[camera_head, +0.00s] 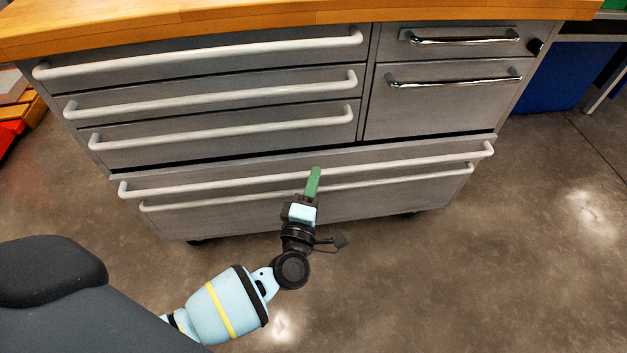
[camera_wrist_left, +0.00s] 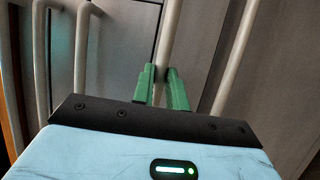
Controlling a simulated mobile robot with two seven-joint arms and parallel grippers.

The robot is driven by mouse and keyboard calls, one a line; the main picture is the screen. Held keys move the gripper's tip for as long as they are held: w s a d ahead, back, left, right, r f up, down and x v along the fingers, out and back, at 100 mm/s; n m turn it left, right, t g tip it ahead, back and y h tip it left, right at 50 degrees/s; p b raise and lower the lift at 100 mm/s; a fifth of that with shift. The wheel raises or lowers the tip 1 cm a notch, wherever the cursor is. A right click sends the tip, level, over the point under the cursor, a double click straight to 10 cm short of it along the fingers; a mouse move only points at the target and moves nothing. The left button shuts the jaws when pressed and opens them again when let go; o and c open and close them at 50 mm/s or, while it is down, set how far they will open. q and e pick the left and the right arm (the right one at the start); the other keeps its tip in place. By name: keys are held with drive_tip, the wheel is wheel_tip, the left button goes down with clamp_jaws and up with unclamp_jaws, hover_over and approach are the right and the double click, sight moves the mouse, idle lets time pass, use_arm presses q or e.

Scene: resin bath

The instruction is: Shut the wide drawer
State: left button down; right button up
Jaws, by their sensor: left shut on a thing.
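The wide drawer (camera_head: 230,171) is the upper of two full-width drawers low in a grey metal cabinet. It stands slightly out, with a narrow dark gap along its top edge. Its long white handle (camera_head: 210,184) runs nearly the whole width. My left gripper (camera_head: 314,174) reaches up to the middle of this handle, and its green fingers hide a short stretch of it. In the left wrist view the fingers (camera_wrist_left: 162,88) sit on either side of the handle bar (camera_wrist_left: 172,35), shut on it. My right gripper is not in view.
Another wide handle (camera_head: 220,200) runs just below. Three narrower drawers with white handles (camera_head: 215,106) and two with chrome handles (camera_head: 455,78) sit above, under a wooden top (camera_head: 250,18). A blue bin (camera_head: 556,77) stands at right. The concrete floor (camera_head: 480,270) in front is clear.

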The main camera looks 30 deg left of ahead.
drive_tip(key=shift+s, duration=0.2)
use_arm(q)
drive_tip(key=shift+w+a, duration=0.65)
drive_tip(key=shift+w, duration=0.3)
drive_tip(key=shift+w+a, duration=0.15)
drive_tip(key=shift+r, duration=0.1)
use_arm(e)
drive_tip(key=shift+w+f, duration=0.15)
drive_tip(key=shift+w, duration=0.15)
use_arm(q)
drive_tip(key=c, duration=1.4)
unclamp_jaws()
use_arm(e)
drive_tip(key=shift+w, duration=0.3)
